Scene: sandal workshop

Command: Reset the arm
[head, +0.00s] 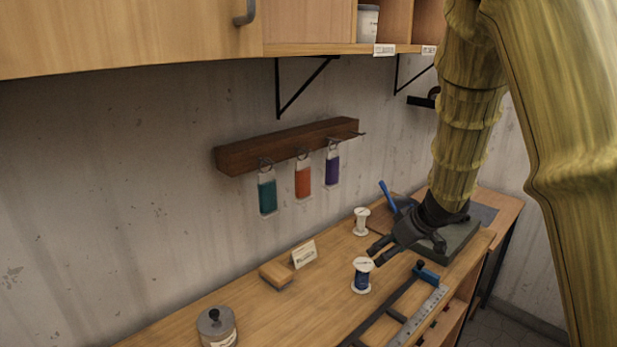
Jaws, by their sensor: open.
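My yellow-sleeved arm comes down from the upper right in the head view. My gripper (378,252) is black, open and empty. It is over the right part of the wooden bench (190,324), with its fingers pointing left and down. A white spool with blue thread (362,276) stands upright just below and left of the fingertips. A second spool, with pale thread (361,222), stands behind it near the wall. My wrist partly hides a dark block (459,242) with a blue-handled tool (387,194) beside it.
A small wooden holder with a card (290,266) and a grey lidded tin (217,327) are further left. Coloured tags hang from a wall rail (240,157). Cabinets (130,35) overhang above.

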